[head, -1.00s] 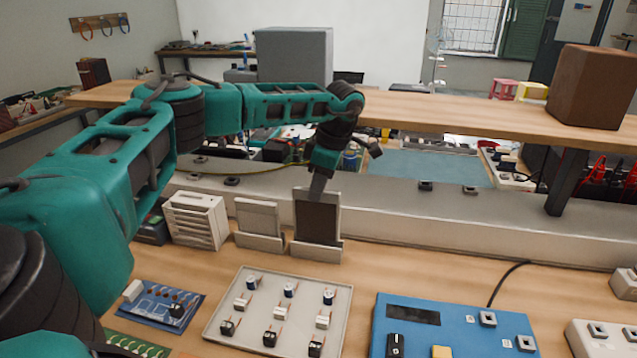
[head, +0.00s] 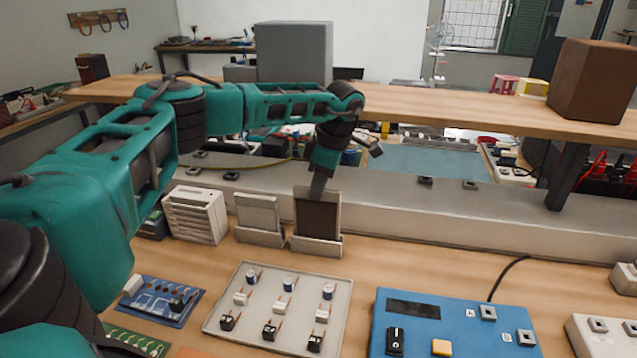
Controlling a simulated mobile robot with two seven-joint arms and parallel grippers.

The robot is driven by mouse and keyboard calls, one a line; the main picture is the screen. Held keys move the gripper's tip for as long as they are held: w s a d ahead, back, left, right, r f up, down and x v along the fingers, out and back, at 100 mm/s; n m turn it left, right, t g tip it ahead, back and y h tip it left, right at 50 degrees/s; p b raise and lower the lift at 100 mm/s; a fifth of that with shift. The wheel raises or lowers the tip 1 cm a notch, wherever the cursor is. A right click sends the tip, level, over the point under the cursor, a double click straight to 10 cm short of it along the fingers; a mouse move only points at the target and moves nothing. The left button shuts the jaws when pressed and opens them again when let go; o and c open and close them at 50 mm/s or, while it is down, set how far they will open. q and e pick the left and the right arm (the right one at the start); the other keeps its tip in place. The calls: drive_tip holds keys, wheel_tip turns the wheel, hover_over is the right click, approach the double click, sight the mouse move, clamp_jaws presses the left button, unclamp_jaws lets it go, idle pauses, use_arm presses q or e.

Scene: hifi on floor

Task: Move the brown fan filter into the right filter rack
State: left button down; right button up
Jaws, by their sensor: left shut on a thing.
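The brown fan filter (head: 317,219) is a dark brown panel with a pale frame. It stands upright in the right filter rack (head: 316,246), a light grey holder on the bench. My left gripper (head: 318,188) reaches down from above and is shut on the filter's top edge; its fingertips are partly hidden. The left filter rack (head: 259,239) stands just to the left and holds a pale filter (head: 257,213). My right gripper is not in view.
A white slotted box (head: 195,215) stands left of the racks. In front lie a tray of small parts (head: 255,305), a blue control panel (head: 455,325) and circuit boards (head: 160,300). A wooden shelf (head: 450,108) with a brown box (head: 590,80) runs behind.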

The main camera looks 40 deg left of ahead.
use_arm(q)
drive_tip(key=shift+w+d+b+x, duration=0.1)
drive_tip(key=shift+b+x, duration=0.1)
drive_tip(key=shift+x, duration=0.35)
drive_tip(key=shift+w+d+b+x, duration=0.1)
drive_tip(key=shift+d+b+x, duration=0.1)
drive_tip(key=shift+x, duration=0.4)
drive_tip(key=shift+d+b+x, duration=0.1)
drive_tip(key=shift+b+x, duration=0.1)
drive_tip(key=shift+x, duration=0.35)
drive_tip(key=shift+f, duration=0.1)
drive_tip(key=c, duration=0.6)
unclamp_jaws()
drive_tip(key=shift+a+p+v, duration=0.25)
drive_tip(key=shift+p+v, duration=0.8)
drive_tip(key=shift+v, duration=0.05)
drive_tip(key=shift+s+r, duration=0.15)
drive_tip(key=shift+r, duration=0.1)
drive_tip(key=shift+a+v, duration=0.15)
drive_tip(key=shift+v, duration=0.65)
drive_tip(key=shift+a+v, duration=0.2)
drive_tip(key=shift+v, duration=0.65)
